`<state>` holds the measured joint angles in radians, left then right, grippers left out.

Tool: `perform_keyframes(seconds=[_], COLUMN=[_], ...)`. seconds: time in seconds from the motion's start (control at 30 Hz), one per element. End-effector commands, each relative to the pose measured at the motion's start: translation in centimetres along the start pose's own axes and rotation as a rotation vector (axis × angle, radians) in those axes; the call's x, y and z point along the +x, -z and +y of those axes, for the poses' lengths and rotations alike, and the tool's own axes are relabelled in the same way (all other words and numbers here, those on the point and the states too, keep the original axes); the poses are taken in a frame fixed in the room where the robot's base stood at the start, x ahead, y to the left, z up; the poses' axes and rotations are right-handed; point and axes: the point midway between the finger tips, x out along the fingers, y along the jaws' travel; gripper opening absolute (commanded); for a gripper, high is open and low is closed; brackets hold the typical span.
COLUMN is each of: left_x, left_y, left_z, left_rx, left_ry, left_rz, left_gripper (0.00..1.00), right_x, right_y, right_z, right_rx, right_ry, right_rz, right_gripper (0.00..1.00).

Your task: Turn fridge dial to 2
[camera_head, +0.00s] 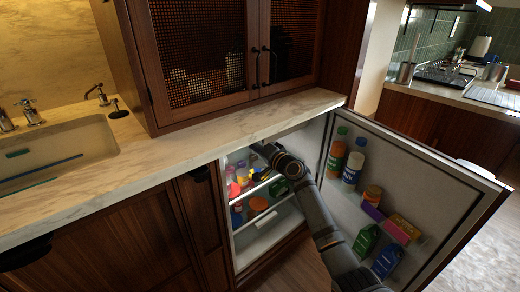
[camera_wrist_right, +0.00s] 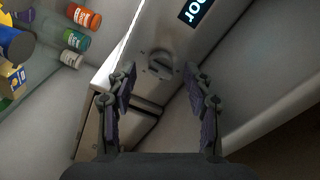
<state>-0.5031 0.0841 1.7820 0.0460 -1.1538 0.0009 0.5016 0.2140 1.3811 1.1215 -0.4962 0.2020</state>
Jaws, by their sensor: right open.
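The fridge dial (camera_wrist_right: 160,64) is a round grey knob with a raised bar across it, on a pale housing in the right wrist view. My right gripper (camera_wrist_right: 159,80) is open and empty. Its two fingers frame the dial, one on each side; whether they touch it I cannot tell. I cannot read any numbers around the dial. In the head view, my right arm reaches into the open fridge (camera_head: 262,243), and its gripper end and the dial are hidden there. My left gripper is not in view.
The fridge door (camera_head: 440,190) stands open on the right, with bottles and cartons on its inside. Bottles and other items fill the shelves beside my arm. The marble counter (camera_head: 180,150) overhangs the fridge.

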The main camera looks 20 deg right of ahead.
Motion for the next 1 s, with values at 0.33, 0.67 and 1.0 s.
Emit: perform_keyframes(seconds=[0.33,0.67,1.0], left_x=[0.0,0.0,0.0], left_y=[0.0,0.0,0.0], left_z=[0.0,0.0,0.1], left_rx=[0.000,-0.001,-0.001], left_ry=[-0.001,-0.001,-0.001], left_rz=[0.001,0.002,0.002], left_gripper=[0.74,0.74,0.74], right_x=[-8.2,-10.3,-10.3], right_y=[-0.1,0.0,-0.1], right_z=[0.1,0.0,0.1], right_rx=[-0.005,-0.001,-0.001], right_ry=[-0.003,0.000,-0.003], right_rz=[-0.004,-0.001,-0.002], right_gripper=[0.52,0.52,0.52])
